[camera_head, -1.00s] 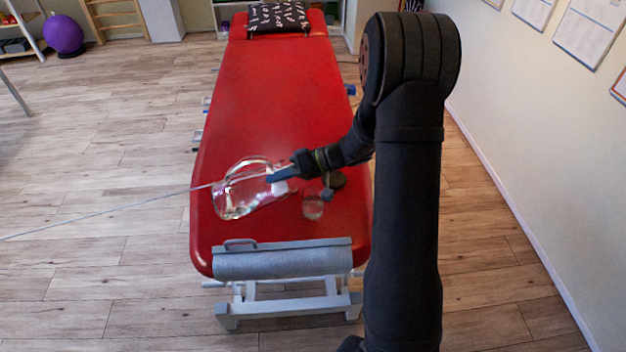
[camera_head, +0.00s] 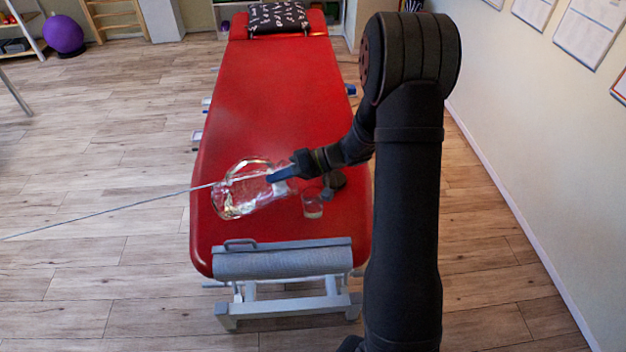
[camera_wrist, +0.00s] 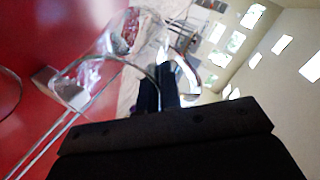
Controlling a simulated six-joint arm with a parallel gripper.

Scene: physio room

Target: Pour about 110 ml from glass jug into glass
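The glass jug (camera_head: 240,195) is tilted well over on its side above the red couch in the head view. My gripper (camera_head: 282,174) is shut on it at its right side. The jug also shows, blurred, in the wrist view (camera_wrist: 88,75), with the gripper fingers (camera_wrist: 160,95) at its handle. The glass (camera_head: 313,206) stands upright on the couch, right of and just below the jug, with some pale contents low in it. A stream from the jug to the glass cannot be made out.
The red couch (camera_head: 270,110) is mostly clear behind the jug. A grey roll (camera_head: 283,262) lies across the near end. A thin pale line (camera_head: 110,209) crosses the picture to the jug.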

